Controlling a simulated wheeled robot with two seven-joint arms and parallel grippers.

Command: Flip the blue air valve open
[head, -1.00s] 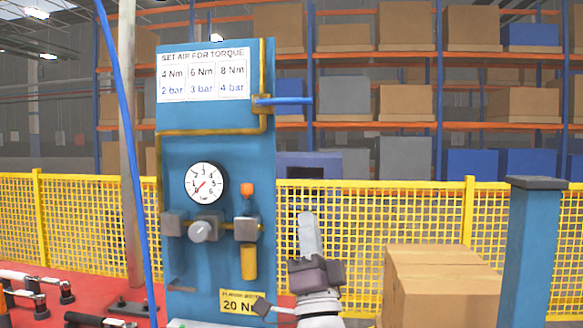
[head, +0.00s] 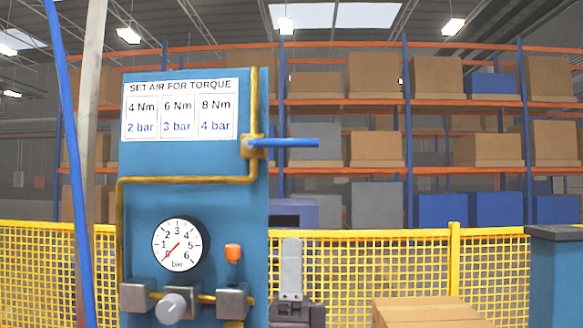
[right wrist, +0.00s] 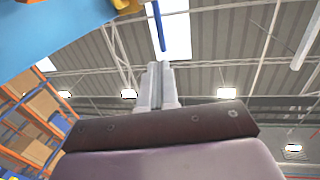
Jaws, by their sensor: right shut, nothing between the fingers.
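The blue air valve handle (head: 286,142) sticks out level to the right from a brass valve body (head: 252,146) on the blue panel's right edge. In the right wrist view the blue handle (right wrist: 159,25) shows above the fingertips, apart from them. My right gripper (head: 291,245) is shut and empty, pointing up, below the handle and right of the panel. Its closed fingers also show in the right wrist view (right wrist: 159,72). My left gripper is not in view.
The blue panel (head: 190,203) carries a torque chart (head: 180,109), a pressure gauge (head: 177,244) with its needle near the low end, a grey knob (head: 171,308) and an orange-topped part (head: 233,253). Cardboard boxes (head: 425,312) stand at the lower right. A yellow mesh fence (head: 400,270) runs behind.

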